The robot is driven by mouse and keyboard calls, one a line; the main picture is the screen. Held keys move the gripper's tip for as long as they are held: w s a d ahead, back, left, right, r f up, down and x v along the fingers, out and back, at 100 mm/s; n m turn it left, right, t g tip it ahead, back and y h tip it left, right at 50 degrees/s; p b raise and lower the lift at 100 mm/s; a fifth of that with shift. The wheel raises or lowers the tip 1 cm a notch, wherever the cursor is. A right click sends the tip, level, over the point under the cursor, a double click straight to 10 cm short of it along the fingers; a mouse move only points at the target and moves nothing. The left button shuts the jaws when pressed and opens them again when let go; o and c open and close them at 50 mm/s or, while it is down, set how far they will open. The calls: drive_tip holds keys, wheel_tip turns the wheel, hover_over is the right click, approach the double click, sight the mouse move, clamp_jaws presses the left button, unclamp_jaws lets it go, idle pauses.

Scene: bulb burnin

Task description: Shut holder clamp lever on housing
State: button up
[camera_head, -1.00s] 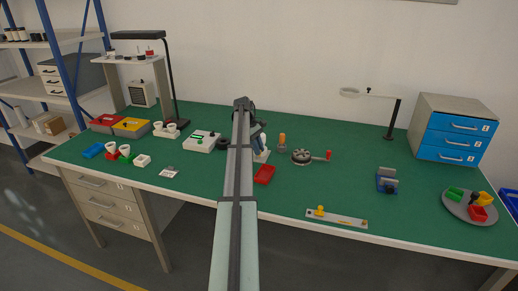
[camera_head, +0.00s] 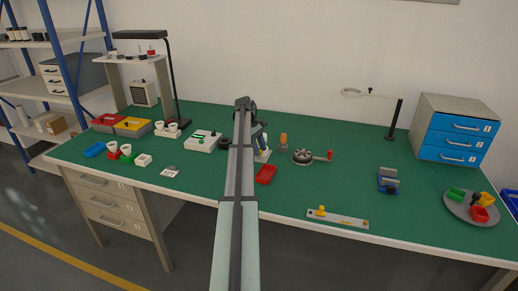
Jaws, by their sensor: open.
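My arm reaches up the middle of the head view, and my gripper (camera_head: 261,143) is partly hidden behind it. My gripper is open, beside and over a small pale holder (camera_head: 264,156) on the green bench. The holder is largely covered by my arm and gripper. Its clamp lever and the housing cannot be made out clearly, and I cannot tell whether the gripper touches them. An orange-topped piece (camera_head: 283,140) stands just to the right.
A red tray (camera_head: 265,174) lies in front of the holder. A round grey fixture with a red-knobbed handle (camera_head: 304,157) is to the right. The bench between the round fixture and the blue-based vise (camera_head: 388,184) is clear.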

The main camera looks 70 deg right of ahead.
drive_tip(key=v, duration=1.4)
drive_tip(key=shift+f, duration=0.1)
